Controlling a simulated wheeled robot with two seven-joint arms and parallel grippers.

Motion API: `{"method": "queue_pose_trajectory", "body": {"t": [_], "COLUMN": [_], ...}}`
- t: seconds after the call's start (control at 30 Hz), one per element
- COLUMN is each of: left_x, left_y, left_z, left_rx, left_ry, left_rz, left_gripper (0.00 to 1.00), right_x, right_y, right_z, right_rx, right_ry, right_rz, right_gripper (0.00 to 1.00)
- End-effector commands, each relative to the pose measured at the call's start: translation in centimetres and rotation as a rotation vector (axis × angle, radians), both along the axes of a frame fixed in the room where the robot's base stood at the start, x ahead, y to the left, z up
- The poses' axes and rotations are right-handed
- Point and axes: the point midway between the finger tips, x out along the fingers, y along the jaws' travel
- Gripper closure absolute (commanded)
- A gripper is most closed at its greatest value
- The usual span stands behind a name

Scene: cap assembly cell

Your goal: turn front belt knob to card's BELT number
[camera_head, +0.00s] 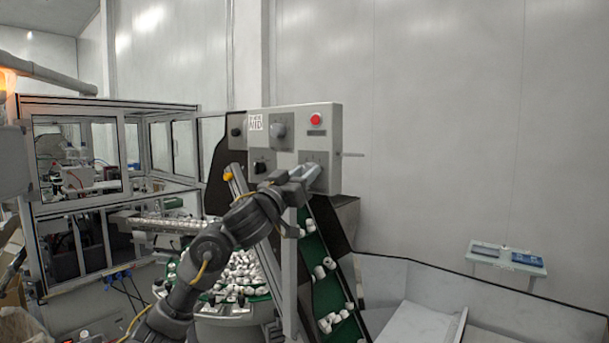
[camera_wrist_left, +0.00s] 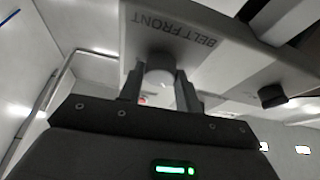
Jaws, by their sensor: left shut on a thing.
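The grey control box (camera_head: 330,148) stands above the green belt. My left gripper (camera_head: 312,174) is at the lower right of its face and hides the knob there. The knob's pointer and scale cannot be made out. A small white card (camera_head: 256,122) on the box's upper left reads MID in its lower line; its upper line is too small to read. My right gripper is not in view.
A red button (camera_head: 316,119), a grey knob (camera_head: 278,127) and a dark knob (camera_head: 260,166) are also on the box. The green belt (camera_head: 328,290) carries white caps below. A framed glass enclosure (camera_head: 80,200) stands left; a small shelf (camera_head: 505,258) is at right.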

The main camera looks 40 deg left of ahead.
Motion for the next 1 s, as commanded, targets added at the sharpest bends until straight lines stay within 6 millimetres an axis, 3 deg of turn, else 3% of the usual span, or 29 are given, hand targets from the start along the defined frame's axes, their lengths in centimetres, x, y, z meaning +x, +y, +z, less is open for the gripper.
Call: {"method": "queue_pose_trajectory", "body": {"t": [0.27, 1.0], "left_x": [0.0, 0.0], "left_y": [0.2, 0.5], "left_z": [0.0, 0.4], "left_rx": [0.174, 0.875], "left_ry": [0.006, 0.021], "left_rz": [0.003, 0.002], "left_gripper": [0.89, 0.89], "right_x": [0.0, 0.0], "right_y": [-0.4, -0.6], "right_z": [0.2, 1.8], "right_rx": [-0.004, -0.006], "right_ry": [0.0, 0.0], "right_rz": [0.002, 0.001], "right_gripper": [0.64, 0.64]}}
